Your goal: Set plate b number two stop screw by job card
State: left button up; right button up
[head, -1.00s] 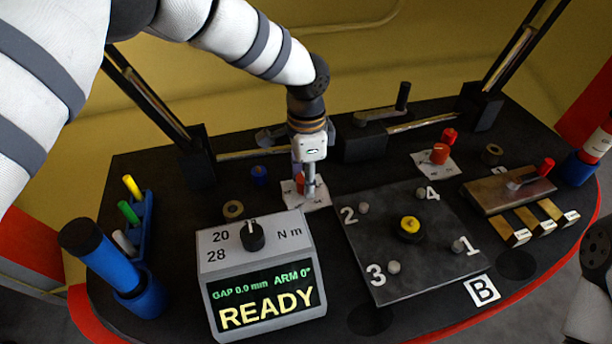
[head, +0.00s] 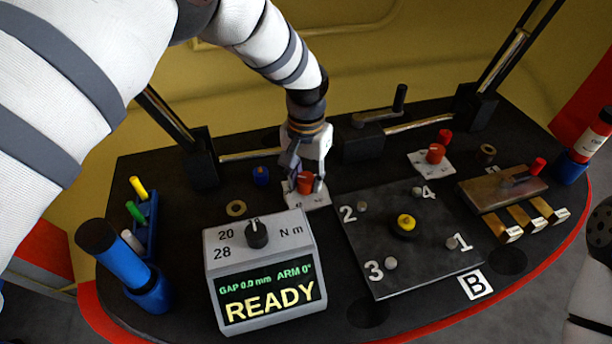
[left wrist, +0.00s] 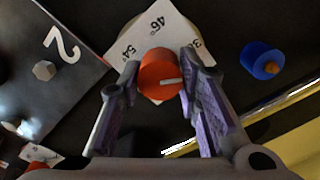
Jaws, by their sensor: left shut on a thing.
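Plate B (head: 385,262) is a dark square plate with a yellow knob (head: 406,223) at its middle and a hex screw near each number. The number two screw (head: 362,206) stands by the white 2, and it also shows in the left wrist view (left wrist: 44,70). My left gripper (head: 305,184) is shut on a red knob (left wrist: 159,76) on a white dial card (left wrist: 150,32) marked 46° and 54°. The knob's white pointer line shows between the fingers. A grey box (head: 265,268) reads READY, gap 0.0 mm, arm 0°. Its black selector (head: 256,234) sits beside 20 and 28 N m.
A second red knob (head: 436,154) on a card stands behind the plate. Brass gauge blocks (head: 525,226) and a metal block (head: 503,188) lie at right. A blue tool (head: 120,262) and a pen rack (head: 146,222) stand at left. A blue cap (head: 261,175) is beside my left gripper.

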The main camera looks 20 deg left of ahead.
aim_at(306, 177)
pick_arm(q)
jog(key=shift+n, duration=1.2)
jog(key=o, duration=1.1)
jog(key=shift+o, duration=0.2)
notch_tip(306, 177, up, 12)
